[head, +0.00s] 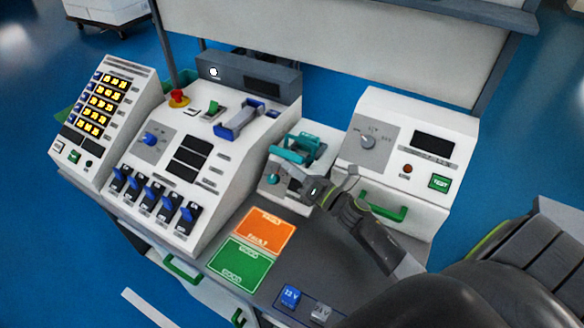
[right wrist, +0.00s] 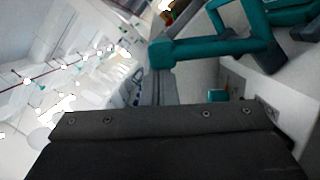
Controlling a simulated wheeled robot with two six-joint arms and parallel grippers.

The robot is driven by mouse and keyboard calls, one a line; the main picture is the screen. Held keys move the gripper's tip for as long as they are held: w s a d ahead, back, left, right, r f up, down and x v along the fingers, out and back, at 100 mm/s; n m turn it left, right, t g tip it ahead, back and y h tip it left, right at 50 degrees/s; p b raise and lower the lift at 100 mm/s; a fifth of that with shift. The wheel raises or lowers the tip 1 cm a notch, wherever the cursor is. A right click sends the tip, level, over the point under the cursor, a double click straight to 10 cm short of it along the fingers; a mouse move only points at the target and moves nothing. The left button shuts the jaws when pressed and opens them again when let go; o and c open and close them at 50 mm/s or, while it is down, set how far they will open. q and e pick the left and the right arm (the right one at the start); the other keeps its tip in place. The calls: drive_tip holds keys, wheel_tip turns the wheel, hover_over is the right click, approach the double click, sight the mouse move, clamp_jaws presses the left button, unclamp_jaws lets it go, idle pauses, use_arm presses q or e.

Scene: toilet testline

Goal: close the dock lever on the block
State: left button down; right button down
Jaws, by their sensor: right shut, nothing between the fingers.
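The white block (head: 320,138) stands between the two consoles. The teal dock lever (head: 297,148) is on its top, with a teal knob (head: 272,179) on its front face. My right gripper (head: 318,190) is shut and empty, in front of the block and just below the lever. I cannot tell from the head view if it touches the block. In the right wrist view the teal lever (right wrist: 205,47) shows close ahead, with its bar beside the tip of my gripper (right wrist: 163,75). My left gripper is not in view.
A large console (head: 190,150) with blue switches, a red button and a blue handle stands left of the block. A smaller console (head: 400,150) with a dial and green handle (head: 388,208) stands right. Orange (head: 265,232) and green (head: 243,264) panels lie in front.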

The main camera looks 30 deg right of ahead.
sight(297, 155)
drive_tip(key=shift+r, duration=0.15)
drive_tip(key=m+p, duration=0.1)
drive_tip(key=r+m+p, duration=0.1)
drive_tip(key=p, duration=0.1)
drive_tip(key=d+r+m+p, duration=0.1)
drive_tip(key=shift+w+r+h+p, duration=0.25)
drive_tip(key=shift+w+h+p, duration=0.05)
drive_tip(key=shift+h, duration=0.1)
drive_tip(key=shift+w+d+r+m+p, duration=0.1)
drive_tip(key=shift+d+r+m+p, duration=0.2)
drive_tip(key=shift+m, duration=0.2)
drive_tip(key=shift+w+d+m, duration=0.15)
drive_tip(key=shift+m, duration=0.15)
drive_tip(key=shift+w+d+r, duration=0.4)
drive_tip(key=shift+d+r, duration=0.05)
drive_tip(key=shift+d, duration=0.25)
